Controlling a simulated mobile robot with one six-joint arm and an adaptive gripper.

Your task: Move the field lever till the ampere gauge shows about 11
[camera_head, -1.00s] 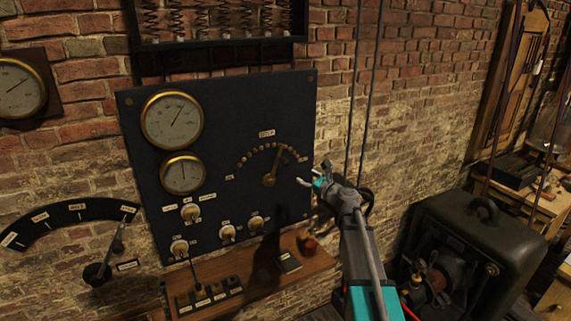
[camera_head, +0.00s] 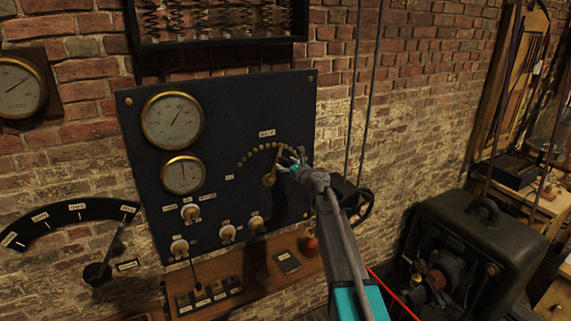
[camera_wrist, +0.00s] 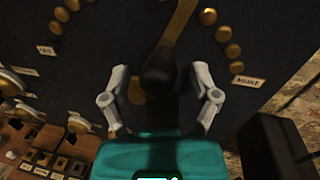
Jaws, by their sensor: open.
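The field lever is a brass arm with a dark knob on the dark panel. In the head view its lower end (camera_head: 269,180) shows, with the upper part partly behind my gripper (camera_head: 291,160). In the wrist view the dark knob (camera_wrist: 160,70) is between the two open fingers of my gripper (camera_wrist: 160,92), with a visible gap on each side. An upper round gauge (camera_head: 172,120) has its needle up and to the right. A smaller lower gauge (camera_head: 183,174) has its needle near vertical. Their lettering is too small to tell which is the ampere gauge.
Brass studs (camera_head: 247,157) form an arc around the lever. A wooden shelf (camera_head: 310,266) is below. A dark machine (camera_head: 485,235) stands at right.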

